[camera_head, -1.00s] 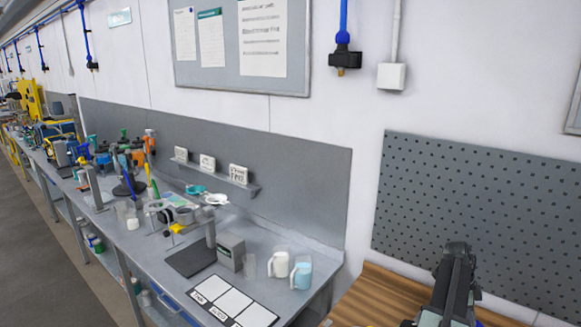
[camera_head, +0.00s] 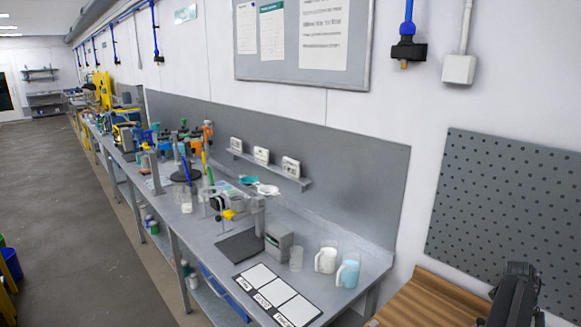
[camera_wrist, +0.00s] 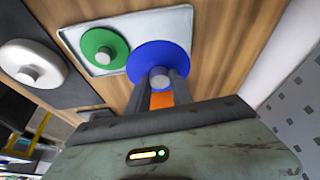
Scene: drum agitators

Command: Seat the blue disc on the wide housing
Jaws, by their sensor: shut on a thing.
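In the wrist view, my gripper (camera_wrist: 161,88) is shut on the grey knob of the blue disc (camera_wrist: 147,56). The blue disc overlaps the right end of a pale tray (camera_wrist: 180,18); I cannot tell how far above it the disc is. A green disc (camera_wrist: 98,44) with a grey knob is on that tray, to the left of the blue disc. I cannot make out the wide housing in either view. In the head view, only part of my arm shows at the lower right, and the held disc is not visible.
A white disc (camera_wrist: 38,62) is at the left of the wrist view. In the head view, a wooden bench top (camera_head: 425,298) is at the lower right below a pegboard (camera_head: 510,205). A long grey bench (camera_head: 215,262) with mugs and equipment runs left.

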